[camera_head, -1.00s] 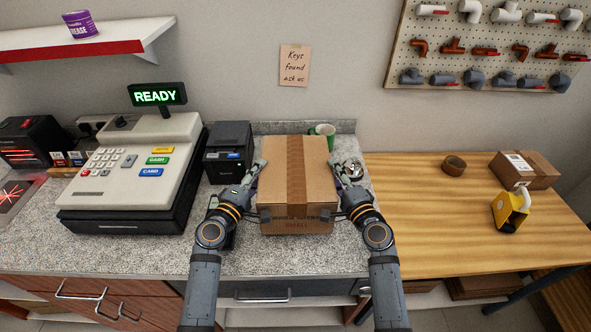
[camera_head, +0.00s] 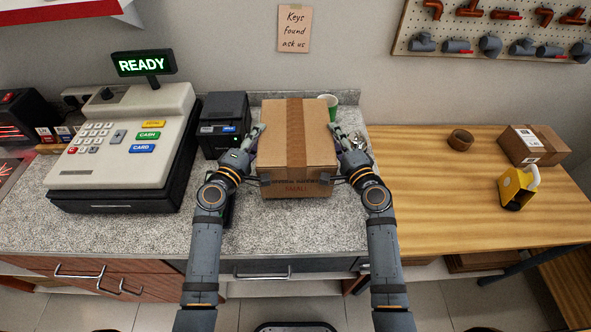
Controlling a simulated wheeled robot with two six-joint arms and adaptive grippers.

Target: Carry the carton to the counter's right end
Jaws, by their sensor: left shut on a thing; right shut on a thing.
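The brown carton (camera_head: 292,160), with a darker tape strip down its top, is between my two grippers near the right part of the grey speckled counter (camera_head: 290,228). My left gripper (camera_head: 257,150) is shut against the carton's left side. My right gripper (camera_head: 338,150) is shut against its right side. The carton looks level. I cannot tell whether its bottom touches the counter. The counter's right end meets the wooden table just right of my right gripper.
A cash register (camera_head: 125,145) and a black printer (camera_head: 222,123) stand left of the carton. A green mug (camera_head: 330,104) is behind it. The wooden table (camera_head: 450,205) at right bears a tape roll (camera_head: 460,139), a small box (camera_head: 533,146) and a yellow holder (camera_head: 516,188).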

